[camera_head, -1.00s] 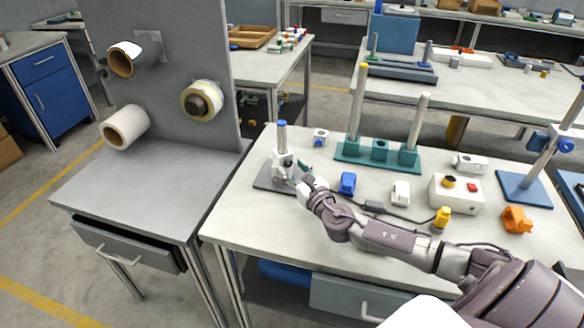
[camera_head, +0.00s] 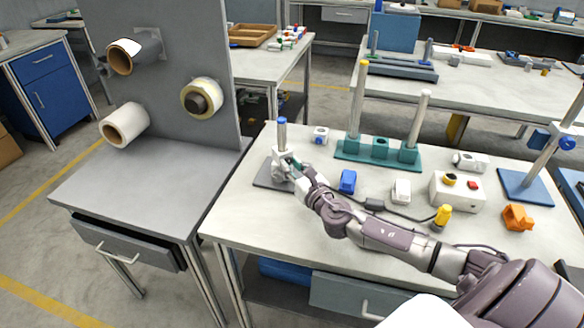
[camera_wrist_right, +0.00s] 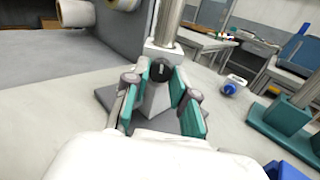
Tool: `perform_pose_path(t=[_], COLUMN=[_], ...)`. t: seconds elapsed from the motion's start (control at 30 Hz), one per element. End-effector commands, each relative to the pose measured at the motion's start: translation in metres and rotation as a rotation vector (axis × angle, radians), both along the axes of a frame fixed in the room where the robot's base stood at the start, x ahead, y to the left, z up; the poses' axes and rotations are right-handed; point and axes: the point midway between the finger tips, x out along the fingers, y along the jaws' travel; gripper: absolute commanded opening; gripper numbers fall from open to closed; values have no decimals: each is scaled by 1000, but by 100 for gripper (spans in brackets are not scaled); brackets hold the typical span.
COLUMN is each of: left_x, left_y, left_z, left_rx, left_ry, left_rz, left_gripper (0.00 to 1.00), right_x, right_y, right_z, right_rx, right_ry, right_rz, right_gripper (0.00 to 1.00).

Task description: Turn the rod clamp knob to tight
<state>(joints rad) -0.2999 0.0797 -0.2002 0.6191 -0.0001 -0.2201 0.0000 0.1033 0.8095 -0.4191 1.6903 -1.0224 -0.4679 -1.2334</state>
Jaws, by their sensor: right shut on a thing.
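The rod clamp (camera_head: 279,155) is a white block on a short upright metal rod with a blue top, standing on a dark grey base plate (camera_head: 264,176) near the bench's left edge. In the right wrist view its round black knob (camera_wrist_right: 161,70) with a pale mark faces me. My right gripper (camera_head: 291,164) is at the clamp. In the wrist view its teal-padded fingers (camera_wrist_right: 159,78) are on either side of the knob, shut on it. The fingers hide the knob in the head view. My left gripper is not in view.
A teal base with two tall rods (camera_head: 378,152) stands behind and right. A blue block (camera_head: 347,181), a white block (camera_head: 401,191), a button box (camera_head: 456,193) and a cable lie near my arm. A grey panel with film reels (camera_head: 202,98) stands at the left.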

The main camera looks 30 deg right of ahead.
Motion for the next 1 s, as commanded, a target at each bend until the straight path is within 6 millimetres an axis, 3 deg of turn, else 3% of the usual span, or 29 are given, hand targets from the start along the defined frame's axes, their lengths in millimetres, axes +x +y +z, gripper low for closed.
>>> perform_pose_path(t=[0.17,0.2,0.33,0.7,0.87,1.0], left_x=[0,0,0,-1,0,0], left_y=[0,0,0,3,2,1], left_z=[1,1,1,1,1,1], left_rx=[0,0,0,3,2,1], left_ry=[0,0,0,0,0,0], left_rz=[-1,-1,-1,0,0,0], left_gripper=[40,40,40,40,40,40], right_x=[0,0,0,-5,-30,-61], right_y=[0,0,0,0,2,5], right_z=[1,1,1,-1,-2,-2], right_rx=[-3,-3,-4,-5,-6,-6], right_ry=[0,0,0,2,5,6], right_rz=[0,0,0,0,2,2], right_gripper=[0,31,51,51,51,51])
